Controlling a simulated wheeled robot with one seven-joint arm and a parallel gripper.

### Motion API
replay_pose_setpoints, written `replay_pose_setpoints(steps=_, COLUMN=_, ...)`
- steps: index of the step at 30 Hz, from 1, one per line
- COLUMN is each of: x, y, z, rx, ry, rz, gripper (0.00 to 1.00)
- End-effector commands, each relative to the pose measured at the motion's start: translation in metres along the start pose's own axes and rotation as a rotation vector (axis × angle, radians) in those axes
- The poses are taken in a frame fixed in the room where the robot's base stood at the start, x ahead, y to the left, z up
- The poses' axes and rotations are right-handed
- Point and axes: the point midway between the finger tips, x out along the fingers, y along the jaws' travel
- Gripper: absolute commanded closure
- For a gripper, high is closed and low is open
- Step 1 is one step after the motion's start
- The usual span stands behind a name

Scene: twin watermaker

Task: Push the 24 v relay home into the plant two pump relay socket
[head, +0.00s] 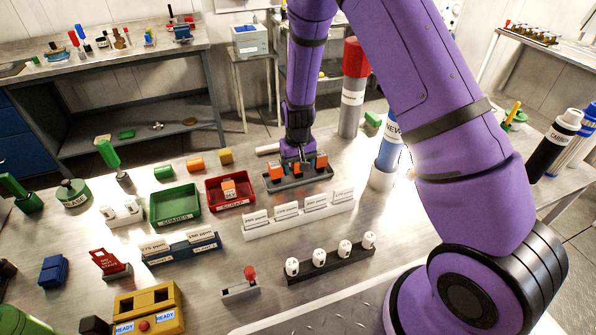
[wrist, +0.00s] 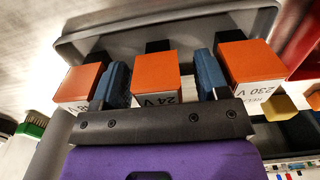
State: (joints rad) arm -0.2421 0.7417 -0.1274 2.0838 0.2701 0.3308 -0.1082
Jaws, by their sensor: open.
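The 24 V relay (wrist: 158,75) is an orange block, the middle of three in a grey rack (head: 309,181). In the wrist view its label reads "24 V", partly covered by my gripper. My gripper (wrist: 161,80) is open, with one blue finger on each side of this relay; I cannot tell whether they touch it. In the head view my gripper (head: 299,160) points down over the rack. Another orange relay (wrist: 82,84) stands to the left, and one marked 230 V (wrist: 247,62) to the right. I cannot make out the plant two pump relay socket.
A red tray (head: 250,201) left of the rack holds an orange block; a green spares tray (head: 175,219) is beside it. A white row of ppm labels (head: 300,220) stands in front. A red-topped cylinder (head: 352,95) and a blue-and-white bottle (head: 386,160) stand close behind and right.

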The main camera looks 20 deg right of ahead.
Motion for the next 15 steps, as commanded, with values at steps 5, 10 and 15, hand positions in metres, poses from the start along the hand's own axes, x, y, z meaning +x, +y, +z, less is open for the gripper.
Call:
replay_pose_setpoints(steps=5, x=-0.0005, y=0.0001, z=-0.0001, rx=0.0, ry=0.0, rz=0.0, gripper=0.41)
replay_pose_setpoints(steps=10, x=-0.0006, y=0.0001, z=-0.0001, rx=0.0, ry=0.0, rz=0.0, gripper=0.8)
replay_pose_setpoints(steps=15, x=-0.0007, y=0.0001, z=-0.0001, rx=0.0, ry=0.0, rz=0.0, gripper=0.86)
